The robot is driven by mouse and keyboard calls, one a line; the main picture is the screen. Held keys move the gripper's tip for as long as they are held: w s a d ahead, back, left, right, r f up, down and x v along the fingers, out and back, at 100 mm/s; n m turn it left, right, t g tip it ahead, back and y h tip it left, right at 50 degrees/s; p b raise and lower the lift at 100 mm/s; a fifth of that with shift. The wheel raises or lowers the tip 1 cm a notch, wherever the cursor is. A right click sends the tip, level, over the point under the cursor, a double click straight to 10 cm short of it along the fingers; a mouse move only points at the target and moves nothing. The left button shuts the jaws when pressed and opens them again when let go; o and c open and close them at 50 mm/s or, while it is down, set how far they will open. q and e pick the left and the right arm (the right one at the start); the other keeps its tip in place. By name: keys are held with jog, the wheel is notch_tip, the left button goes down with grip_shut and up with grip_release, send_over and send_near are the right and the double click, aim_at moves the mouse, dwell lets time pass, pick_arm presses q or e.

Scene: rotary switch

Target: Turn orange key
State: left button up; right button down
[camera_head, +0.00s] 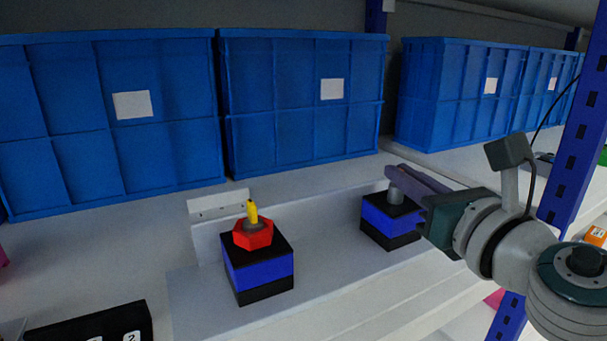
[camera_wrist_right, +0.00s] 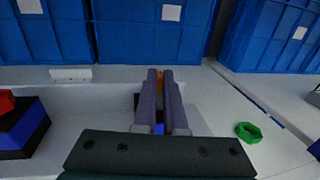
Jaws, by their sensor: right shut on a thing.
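The orange key (camera_wrist_right: 160,82) shows as a small strip between the fingertips in the right wrist view; in the head view the fingers hide it. It belongs to the right-hand blue and black switch box (camera_head: 388,222), which has a grey cylinder (camera_head: 395,195) on top. My right gripper (camera_head: 392,173) reaches in from the right just above this cylinder. Its two purple-grey fingers, also in the right wrist view (camera_wrist_right: 159,76), are shut on the key. Which way the key is turned cannot be told. My left gripper is not in view.
A second switch box (camera_head: 260,272) with a red hexagonal plate (camera_head: 253,234) and yellow key (camera_head: 252,211) stands to the left. Large blue crates (camera_head: 303,125) line the back. A blue post (camera_head: 575,140) stands at the right. A green ring (camera_wrist_right: 248,132) lies right of the gripper.

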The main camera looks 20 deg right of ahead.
jog(key=n+y+b, duration=0.1)
jog(key=y, duration=0.1)
jog(key=shift+d+f+n+y+b, duration=0.1)
jog(key=shift+d+n+y+b, duration=0.05)
jog(key=shift+n+y+b, duration=0.45)
jog(key=shift+y+b, duration=0.05)
jog(key=shift+y, duration=0.05)
jog(key=shift+r, duration=0.2)
jog(key=c, duration=1)
grip_release()
